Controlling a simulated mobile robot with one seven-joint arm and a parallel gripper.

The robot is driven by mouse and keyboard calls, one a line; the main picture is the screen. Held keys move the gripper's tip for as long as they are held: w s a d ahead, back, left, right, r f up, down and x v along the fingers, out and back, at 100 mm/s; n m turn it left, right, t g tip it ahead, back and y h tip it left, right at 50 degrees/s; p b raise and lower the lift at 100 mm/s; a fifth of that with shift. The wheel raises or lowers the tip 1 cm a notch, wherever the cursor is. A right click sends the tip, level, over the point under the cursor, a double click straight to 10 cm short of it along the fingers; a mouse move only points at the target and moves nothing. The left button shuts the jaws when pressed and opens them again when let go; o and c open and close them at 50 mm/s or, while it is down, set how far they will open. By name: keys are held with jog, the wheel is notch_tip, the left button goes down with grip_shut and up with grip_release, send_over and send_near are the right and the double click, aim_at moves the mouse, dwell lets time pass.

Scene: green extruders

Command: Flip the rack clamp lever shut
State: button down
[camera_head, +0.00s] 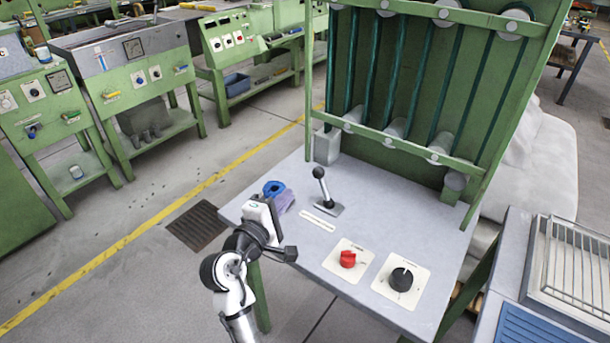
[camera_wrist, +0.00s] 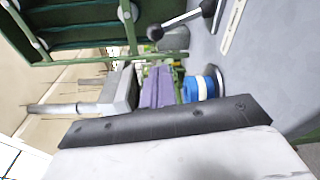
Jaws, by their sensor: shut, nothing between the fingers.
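The clamp lever (camera_head: 323,190) has a black ball knob on a metal shaft and rises from a small grey base plate on the bench top. It stands nearly upright, its knob leaning slightly left in the head view. In the wrist view its knob and shaft (camera_wrist: 183,19) show at the top. My gripper (camera_head: 277,243) is over the bench's front left edge, left of and nearer than the lever, apart from it. It is shut and empty; its fingertips are hard to make out. The green rack (camera_head: 416,15) stands behind the lever.
A label strip (camera_head: 317,221), a red knob (camera_head: 347,259) and a black knob (camera_head: 401,279) are in front. The bench top (camera_head: 390,215) right of the lever is clear.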

aim_at(323, 187)
jog(key=p+x, duration=0.2)
jog(key=x, duration=0.8)
jog(key=shift+r, duration=0.1)
dwell(0.3)
jog(key=shift+s+d+r+m, duration=0.1)
jog(key=shift+d+r+m, duration=0.1)
jog(key=shift+m, duration=0.2)
jog(key=shift+s+d, duration=0.1)
jog(key=s+d+r+m+b, duration=0.1)
jog(key=s+d+m+b, duration=0.1)
jog(key=s+d+m, duration=0.2)
jog(key=shift+d+r+m+t+h, duration=0.2)
jog(key=shift+d+m+t+h, duration=0.15)
jog(key=shift+d+m, duration=0.5)
jog(key=shift+s+d, duration=0.1)
dwell(0.4)
